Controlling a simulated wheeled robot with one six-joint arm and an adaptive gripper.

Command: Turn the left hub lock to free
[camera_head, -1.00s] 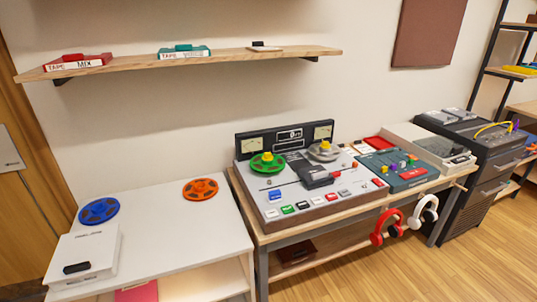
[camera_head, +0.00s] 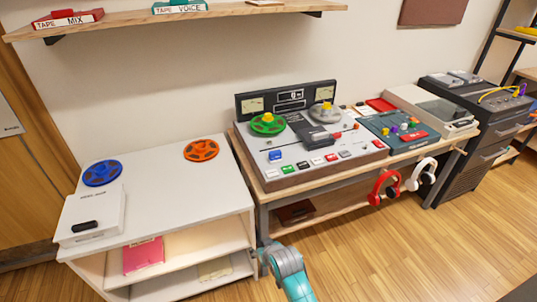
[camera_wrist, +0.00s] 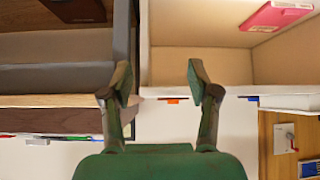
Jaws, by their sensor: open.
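The tape deck (camera_head: 310,145) stands on a wooden bench against the wall. A green reel (camera_head: 262,126) sits on its left hub, with the yellow left hub lock (camera_head: 267,117) at its centre. Which way the lock is turned is too small to tell. A second yellow lock (camera_head: 327,105) tops the grey reel on the right hub. My gripper (camera_wrist: 158,82) is open and empty in the wrist view, in front of the gap between the bench and the white shelf unit. It is well away from the left hub lock, which the wrist view does not show clearly.
A white shelf unit (camera_head: 150,222) at left carries a blue reel (camera_head: 102,173), an orange reel (camera_head: 201,150) and a white box (camera_head: 90,215). A mixer (camera_head: 398,130) stands right of the deck. Red headphones (camera_head: 383,188) hang at the bench front. Floor in front is clear.

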